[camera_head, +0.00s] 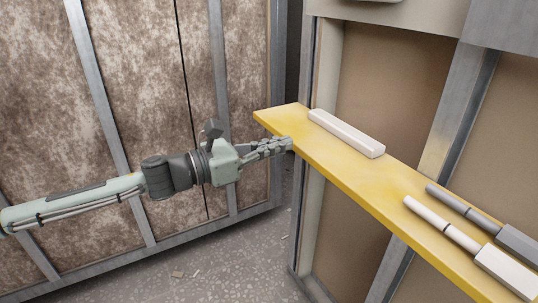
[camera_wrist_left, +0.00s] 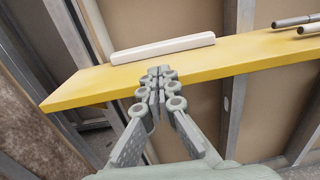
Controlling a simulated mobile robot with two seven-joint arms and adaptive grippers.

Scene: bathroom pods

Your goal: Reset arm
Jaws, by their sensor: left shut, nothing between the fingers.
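My left gripper (camera_head: 288,143) reaches in from the left, its arm stretched out nearly level. Its fingers are shut with nothing between them. In the left wrist view the fingertips (camera_wrist_left: 158,72) overlap the near edge of a yellow shelf (camera_wrist_left: 90,90); I cannot tell whether they touch it. In the head view the shelf (camera_head: 385,197) runs from the middle to the lower right, and the fingertips are by its left end. My right gripper is not in view.
A white bar (camera_head: 346,133) lies on the shelf, also in the left wrist view (camera_wrist_left: 162,48). A grey-handled tool (camera_head: 465,210) and a white-handled tool (camera_head: 442,222) lie further right. Metal studs and panels stand behind. Speckled floor (camera_head: 245,262) is mostly clear, with small scraps.

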